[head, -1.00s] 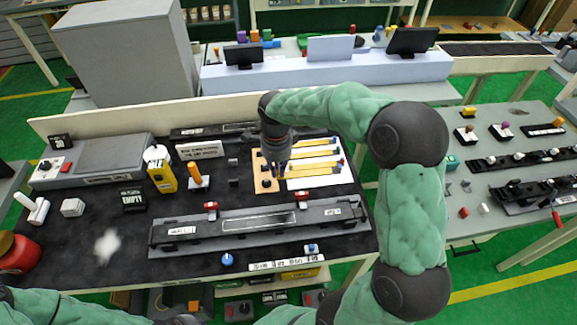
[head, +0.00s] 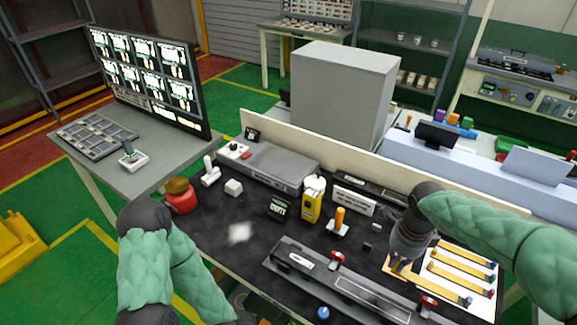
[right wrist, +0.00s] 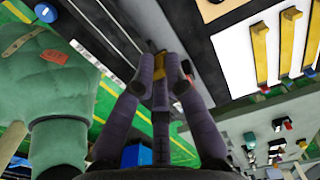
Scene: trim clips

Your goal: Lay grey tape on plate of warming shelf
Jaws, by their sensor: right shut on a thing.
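My right gripper (head: 403,268) is low over the left part of the light board (head: 388,266) at the right of the bench. In the right wrist view its purple fingers (right wrist: 160,62) are closed together on a small piece, mostly hidden; a yellowish bit shows between them. I cannot tell its colour as grey tape. Yellow strips (head: 463,257) with coloured ends lie on the board's white area. A low grey unit with a flat top plate (head: 275,163), probably the warming shelf, stands at the back left beside a white knob panel (head: 234,150). The plate looks bare. My left gripper is out of view.
A long dark fixture (head: 335,285) with red clamps lies in front. A red jar (head: 181,199) is at the left end.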

